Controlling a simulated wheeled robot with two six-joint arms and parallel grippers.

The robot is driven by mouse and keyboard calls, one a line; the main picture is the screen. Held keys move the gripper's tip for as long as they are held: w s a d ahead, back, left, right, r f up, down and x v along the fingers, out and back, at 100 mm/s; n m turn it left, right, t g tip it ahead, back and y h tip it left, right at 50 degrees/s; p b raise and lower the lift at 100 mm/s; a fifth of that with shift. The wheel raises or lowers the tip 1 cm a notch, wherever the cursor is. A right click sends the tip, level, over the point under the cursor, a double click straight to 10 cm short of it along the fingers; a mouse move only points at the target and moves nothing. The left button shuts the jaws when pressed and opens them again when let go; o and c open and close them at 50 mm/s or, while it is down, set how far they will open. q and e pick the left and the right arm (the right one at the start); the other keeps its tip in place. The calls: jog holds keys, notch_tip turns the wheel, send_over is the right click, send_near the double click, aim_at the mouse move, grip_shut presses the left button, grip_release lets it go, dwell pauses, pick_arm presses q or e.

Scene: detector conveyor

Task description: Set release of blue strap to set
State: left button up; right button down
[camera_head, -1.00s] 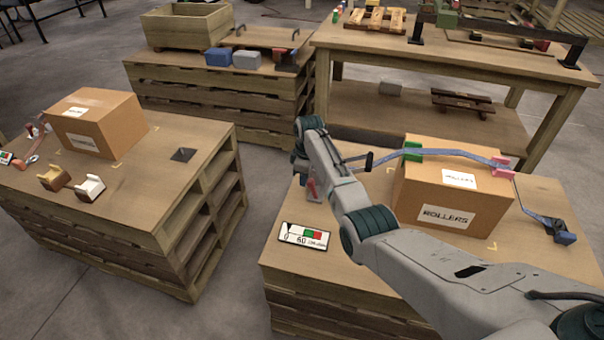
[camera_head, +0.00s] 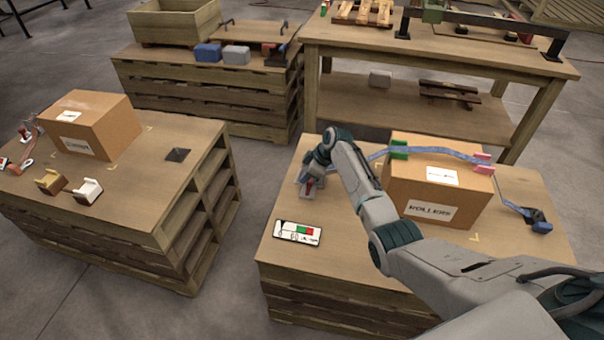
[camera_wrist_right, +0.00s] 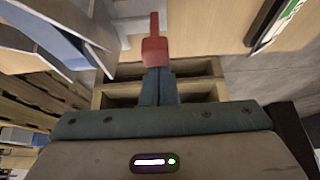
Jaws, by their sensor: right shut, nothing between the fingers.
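The blue strap (camera_head: 440,152) runs over a cardboard box (camera_head: 400,200) marked ROLLERS, on the right pallet table. Its left end goes down behind my right arm. A red lever (camera_head: 308,190), at the release on that side, shows beside my right gripper (camera_head: 309,182). In the right wrist view the red lever (camera_wrist_right: 154,50) lies straight ahead of my shut fingers (camera_wrist_right: 158,75). Lever and fingertips overlap in that picture; I cannot tell if they touch. Grey metal plates and a blue strip (camera_wrist_right: 62,48) show at the left there. My left gripper is out of view.
A gauge card (camera_head: 297,232) with green and red fields lies near the table's front left. Green (camera_head: 399,149) and pink (camera_head: 483,162) corner pieces sit under the strap. A blue end fitting (camera_head: 539,222) is at the right. Another box (camera_head: 90,125) stands on the left pallet table.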

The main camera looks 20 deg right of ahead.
jog(key=shift+s+d+f+y, duration=0.1)
jog(key=shift+s+d+y, duration=0.15)
jog(key=shift+d+y, duration=0.15)
jog(key=shift+s+d+t, duration=0.15)
jog(key=shift+d+t, duration=0.05)
jog(key=shift+t, duration=0.2)
jog(key=shift+a, duration=0.15)
jog(key=shift+r, duration=0.2)
jog(key=shift+r+p, duration=0.6)
jog(key=shift+r, duration=0.1)
